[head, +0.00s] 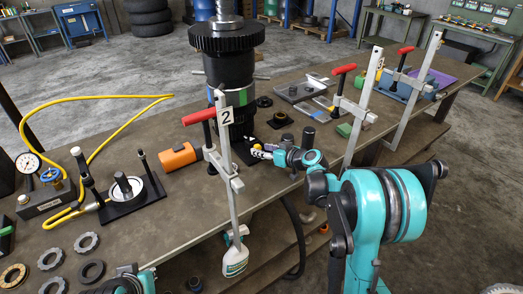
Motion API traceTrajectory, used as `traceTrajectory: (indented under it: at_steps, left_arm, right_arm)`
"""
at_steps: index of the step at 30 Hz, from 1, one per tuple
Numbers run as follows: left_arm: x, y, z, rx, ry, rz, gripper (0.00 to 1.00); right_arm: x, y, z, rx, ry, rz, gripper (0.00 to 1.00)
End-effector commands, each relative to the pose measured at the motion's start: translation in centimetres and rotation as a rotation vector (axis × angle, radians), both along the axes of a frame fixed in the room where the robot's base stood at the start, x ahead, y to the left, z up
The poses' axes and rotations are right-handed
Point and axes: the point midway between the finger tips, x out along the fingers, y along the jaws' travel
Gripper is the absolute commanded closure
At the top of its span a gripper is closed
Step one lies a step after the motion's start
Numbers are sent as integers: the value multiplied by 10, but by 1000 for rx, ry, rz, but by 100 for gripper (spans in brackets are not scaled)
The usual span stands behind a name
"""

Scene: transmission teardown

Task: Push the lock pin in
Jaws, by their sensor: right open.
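A tall black transmission stack (225,75) with a toothed ring on top stands on the bench, with a green and blue band around its lower body. My right gripper (257,150) is low beside the foot of this stack, on its right. It is open, and its fingertips are small and partly lost against the dark parts. I cannot make out the lock pin. A clamp with a red handle (198,117) and a card marked 2 stands in front of the stack and hides part of it. My left gripper cannot be seen; only a teal arm part shows at the bottom edge.
A gauge (28,163) with a yellow hose (95,98) and a small press plate (130,195) are at the left. Several rings lie front left. More red-handled clamps (343,69) stand along the bench's right edge.

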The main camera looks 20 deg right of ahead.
Motion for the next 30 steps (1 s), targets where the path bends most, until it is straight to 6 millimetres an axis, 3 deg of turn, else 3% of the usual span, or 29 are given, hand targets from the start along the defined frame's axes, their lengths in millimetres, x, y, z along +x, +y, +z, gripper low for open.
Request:
traceTrajectory:
  at_steps: [9, 15, 30]
  left_arm:
    - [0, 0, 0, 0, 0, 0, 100]
    - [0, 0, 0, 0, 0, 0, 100]
    - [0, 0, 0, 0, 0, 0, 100]
  right_arm:
    - [-57, -29, 26, 0, 0, -3, 55]
    - [-82, -41, 37, 0, 0, 0, 55]
    - [-89, -44, 40, 0, 0, 1, 55]
